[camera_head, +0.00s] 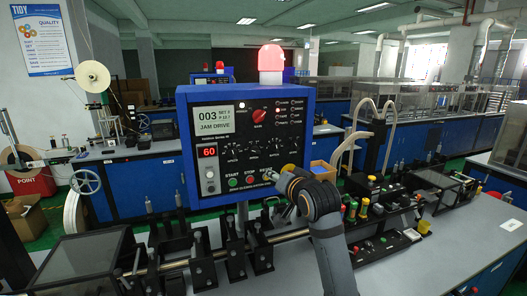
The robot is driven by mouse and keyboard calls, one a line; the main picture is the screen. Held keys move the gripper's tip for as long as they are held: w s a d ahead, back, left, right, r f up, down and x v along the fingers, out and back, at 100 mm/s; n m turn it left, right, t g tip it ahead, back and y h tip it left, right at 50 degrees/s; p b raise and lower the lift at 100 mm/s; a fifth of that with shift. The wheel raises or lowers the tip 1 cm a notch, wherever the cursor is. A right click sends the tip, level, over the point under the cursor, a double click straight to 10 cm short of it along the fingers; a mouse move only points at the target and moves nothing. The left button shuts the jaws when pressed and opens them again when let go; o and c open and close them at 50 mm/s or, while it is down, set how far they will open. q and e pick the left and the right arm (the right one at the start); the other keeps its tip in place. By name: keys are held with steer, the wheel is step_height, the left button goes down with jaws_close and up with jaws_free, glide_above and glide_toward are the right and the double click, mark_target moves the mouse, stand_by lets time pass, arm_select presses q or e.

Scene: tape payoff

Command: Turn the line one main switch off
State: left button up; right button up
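A blue control box (184,150) with a black face stands in the middle. A red rotary knob (259,116) sits on its upper part; its label is too small to read. A white switch (210,180) is under the red "60" display (209,152). The green start (233,183) and red stop (250,181) buttons are along the bottom. I cannot tell which control is the line one main switch. My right gripper (276,176) is in front of the panel's lower right corner, below the knob. Its fingertips are small and partly hidden, and I see nothing held. My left gripper is out of view.
A lit red beacon (271,58) tops the box, whose screen (214,120) reads "003" and "JAM DRIVE". Black brackets on a metal rod (175,264) stand below. Black button boxes (386,243) lie to the right.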

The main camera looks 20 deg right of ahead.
mark_target(262, 116)
step_height(262, 116, up, 15)
steer(key=m+t, duration=0.2)
steer(key=t, duration=0.1)
steer(key=w+p, duration=0.1)
steer(key=w, duration=0.2)
steer(key=w+p, duration=0.2)
steer(key=w, duration=0.2)
steer(key=w+p, duration=0.2)
steer(key=w, duration=0.1)
steer(key=shift+w+a+r, duration=0.25)
steer(key=shift+w+a, duration=0.05)
steer(key=shift+w, duration=0.1)
steer(key=shift+w+f, duration=0.1)
steer(key=shift+w, duration=0.2)
jaws_close()
